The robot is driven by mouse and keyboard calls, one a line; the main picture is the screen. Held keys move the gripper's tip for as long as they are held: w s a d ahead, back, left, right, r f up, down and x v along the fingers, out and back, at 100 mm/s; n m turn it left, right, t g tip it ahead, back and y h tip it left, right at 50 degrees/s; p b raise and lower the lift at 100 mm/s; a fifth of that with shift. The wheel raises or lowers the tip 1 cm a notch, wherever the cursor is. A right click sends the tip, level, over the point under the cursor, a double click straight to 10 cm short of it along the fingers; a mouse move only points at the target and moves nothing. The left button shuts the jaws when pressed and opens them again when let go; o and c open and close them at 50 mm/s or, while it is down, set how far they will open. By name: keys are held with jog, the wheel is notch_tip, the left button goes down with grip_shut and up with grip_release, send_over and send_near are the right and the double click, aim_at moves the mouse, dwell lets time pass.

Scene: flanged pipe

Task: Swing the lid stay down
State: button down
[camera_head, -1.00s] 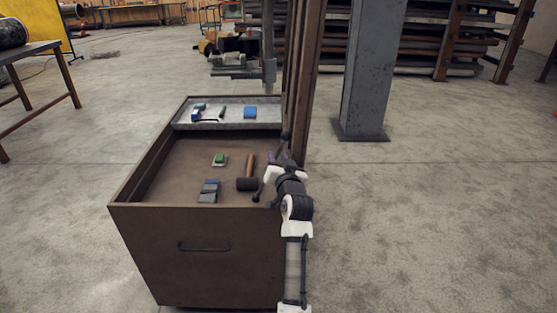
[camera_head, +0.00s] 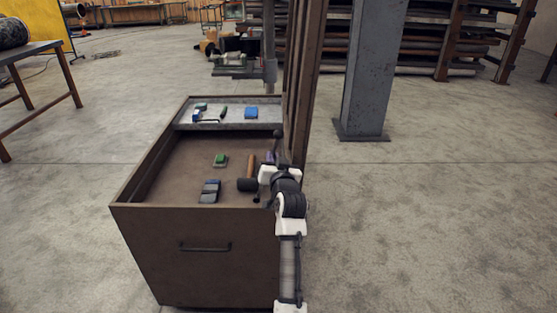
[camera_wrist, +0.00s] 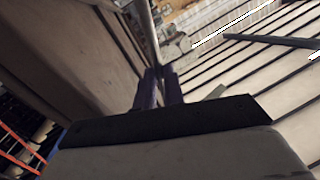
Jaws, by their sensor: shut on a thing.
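The brown tool chest (camera_head: 190,240) stands open, with its lid (camera_head: 301,85) upright along the right side. A dark bar that looks like the lid stay (camera_head: 278,143) stands near the lid's near end. It shows in the wrist view as a grey rod (camera_wrist: 146,25) running up from between the fingers. My gripper (camera_head: 272,159) is at the chest's right side, its purplish fingers shut on the stay. The fingers also show in the wrist view (camera_wrist: 160,86). The stay's lower part and pivot are hidden by my wrist and arm.
A mallet (camera_head: 247,184), a blue-grey block (camera_head: 210,190) and a green item (camera_head: 220,160) lie in the chest. A grey tray (camera_head: 228,121) at the back holds small tools. A grey column (camera_head: 368,70) stands right of the lid. Floor right of the chest is clear.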

jog(key=a+n+g+h+p, duration=0.1)
jog(key=a+n+p, duration=0.1)
jog(key=a+n, duration=0.8)
jog(key=a+f+n+h+b, duration=0.3)
jog(key=a+f+n+b, duration=0.1)
jog(key=a+f, duration=0.7)
jog(key=shift+a+f+n+g, duration=0.4)
jog(key=shift+a+n, duration=0.2)
jog(key=shift+a, duration=0.7)
jog(key=c, duration=1.5)
grip_release()
